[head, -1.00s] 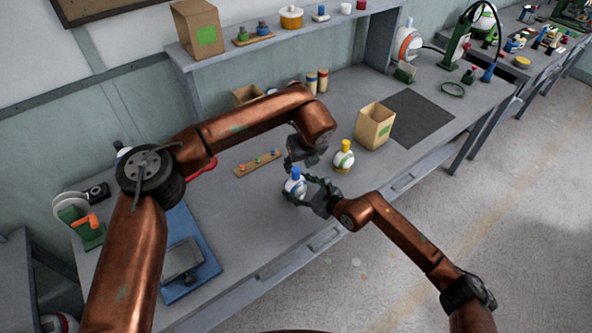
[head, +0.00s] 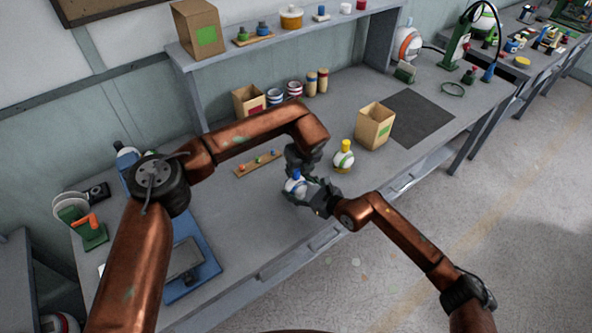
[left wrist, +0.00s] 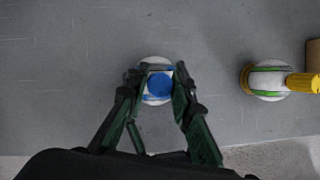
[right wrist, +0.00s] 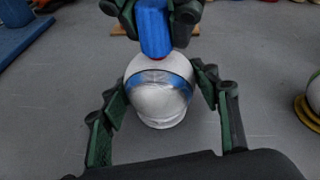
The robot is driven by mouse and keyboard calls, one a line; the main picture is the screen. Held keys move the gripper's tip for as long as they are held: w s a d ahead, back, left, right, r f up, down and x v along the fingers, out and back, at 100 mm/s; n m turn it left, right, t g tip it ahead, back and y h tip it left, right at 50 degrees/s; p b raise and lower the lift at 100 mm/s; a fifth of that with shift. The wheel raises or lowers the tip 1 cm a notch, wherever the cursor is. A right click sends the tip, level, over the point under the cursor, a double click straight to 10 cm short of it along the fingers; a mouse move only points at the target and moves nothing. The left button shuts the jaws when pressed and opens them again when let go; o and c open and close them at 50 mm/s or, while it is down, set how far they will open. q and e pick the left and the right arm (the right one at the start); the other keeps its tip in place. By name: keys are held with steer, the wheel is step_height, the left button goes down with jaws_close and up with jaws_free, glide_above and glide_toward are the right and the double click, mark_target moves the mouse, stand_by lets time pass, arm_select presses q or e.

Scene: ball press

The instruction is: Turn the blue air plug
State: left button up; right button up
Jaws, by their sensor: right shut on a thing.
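A white ball with a blue band (right wrist: 158,97) stands on the workbench, with the blue air plug (right wrist: 153,28) upright in its top. My right gripper (head: 303,190) is shut on the ball, one finger on each side in the right wrist view. My left gripper (head: 304,161) points down from above. In the left wrist view its fingers (left wrist: 160,82) stand open on both sides of the round blue plug top (left wrist: 160,85). The right wrist view also shows its fingertips beside the plug. In the head view the fingers partly hide the plug.
A white-and-green ball with a yellow plug (head: 344,157) stands just right of my grippers. A cardboard box (head: 374,126) is behind it. A wooden strip with small pegs (head: 259,164) lies to the left. A blue tray-like stand (head: 205,262) is at the front left.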

arm_select(q)
jaws_close()
